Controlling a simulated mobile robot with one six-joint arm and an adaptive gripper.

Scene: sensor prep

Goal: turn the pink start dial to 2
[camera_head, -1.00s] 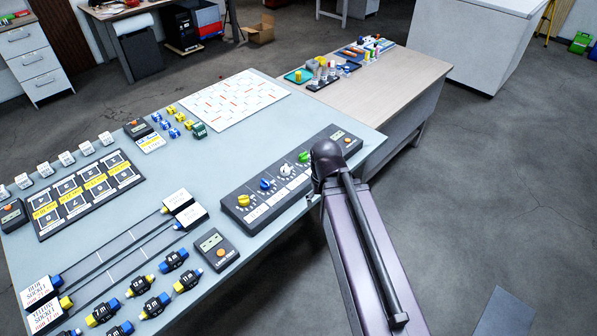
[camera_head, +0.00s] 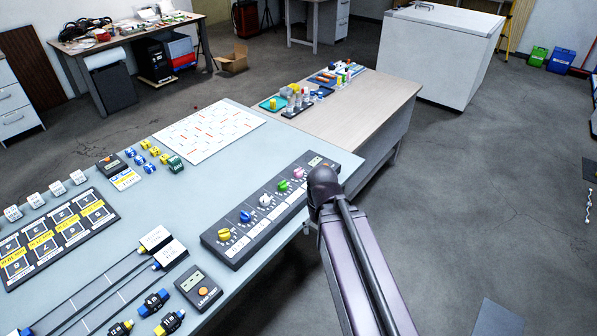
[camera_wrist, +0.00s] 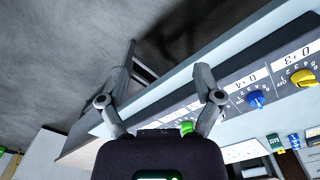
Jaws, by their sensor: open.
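The pink start dial (camera_head: 299,173) is the dial nearest the far end of the dark dial panel (camera_head: 240,255), just left of my arm in the head view. Its setting is too small to read. I cannot make it out in the wrist view, where my gripper's body may hide it. My gripper (camera_wrist: 162,72) is open and empty in the wrist view, with its fingers wide apart beside the table edge. In the head view it is mostly hidden behind my arm, at the panel's front side. It does not visibly hold any dial.
On the panel a green dial (camera_head: 283,186), a white dial (camera_head: 265,200), a blue dial (camera_head: 247,215) and a yellow dial (camera_head: 224,233) stand in a row. The green dial (camera_wrist: 187,127) shows near the right finger in the wrist view. Open floor lies right of the table.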

